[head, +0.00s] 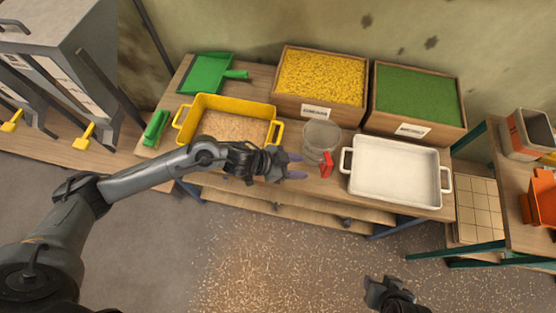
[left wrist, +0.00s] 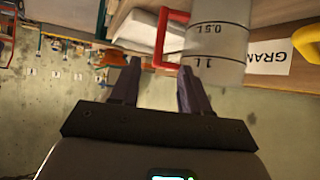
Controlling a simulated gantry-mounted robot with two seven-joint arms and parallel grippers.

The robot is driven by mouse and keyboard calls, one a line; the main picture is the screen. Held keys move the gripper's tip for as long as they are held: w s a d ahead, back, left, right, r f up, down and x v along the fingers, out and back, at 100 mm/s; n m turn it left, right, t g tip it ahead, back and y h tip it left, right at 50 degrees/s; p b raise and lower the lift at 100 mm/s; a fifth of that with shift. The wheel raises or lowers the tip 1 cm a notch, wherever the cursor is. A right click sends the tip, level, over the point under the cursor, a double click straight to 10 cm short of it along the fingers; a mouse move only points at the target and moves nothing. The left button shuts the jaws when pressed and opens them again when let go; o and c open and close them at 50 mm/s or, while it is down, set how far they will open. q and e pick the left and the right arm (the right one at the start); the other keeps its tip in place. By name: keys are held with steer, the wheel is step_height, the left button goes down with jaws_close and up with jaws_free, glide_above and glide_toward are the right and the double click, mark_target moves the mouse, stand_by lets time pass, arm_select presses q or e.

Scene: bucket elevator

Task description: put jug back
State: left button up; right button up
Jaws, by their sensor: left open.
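The jug (head: 320,138) is a clear measuring jug with a red handle (head: 326,165), standing on the bench between the yellow tray and the white tray. In the left wrist view the jug (left wrist: 218,40) shows black volume marks, and its red handle (left wrist: 170,35) lies ahead of the fingers. My left gripper (head: 297,167) is open and empty, just left of the handle and apart from it. Its two fingers (left wrist: 155,85) also show in the left wrist view with nothing between them. My right gripper (head: 376,288) is low in the head view, over the floor; its fingertips are unclear.
A yellow tray (head: 183,122) holds tan grains; a white tray (head: 395,202) is empty. Behind stand wooden bins of yellow (head: 320,78) and green (head: 415,95) material. A green dustpan (head: 208,74) and green brush (head: 155,128) lie left. A shelf with orange containers (head: 543,198) stands right.

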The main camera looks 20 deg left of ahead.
arm_select(q)
steer(key=s+a+n+g+y, duration=0.1)
steer(key=s+a+n+y, duration=0.2)
steer(key=s, duration=0.3)
steer(key=s+a+n+g+y, duration=0.1)
steer(key=s+a+n+y, duration=0.2)
steer(key=s+a, duration=0.2)
steer(key=s+a+f+n+y, duration=0.1)
steer(key=s+a+n+y, duration=0.1)
steer(key=s, duration=0.7)
steer(key=shift+s+a+n+g+y, duration=0.25)
steer(key=shift+a+n+g+y, duration=0.2)
steer(key=shift+a, duration=0.65)
step_height(320, 180, up, 25)
steer(key=p, duration=2.4)
steer(key=shift+f+p, duration=0.15)
steer(key=shift+p, duration=0.25)
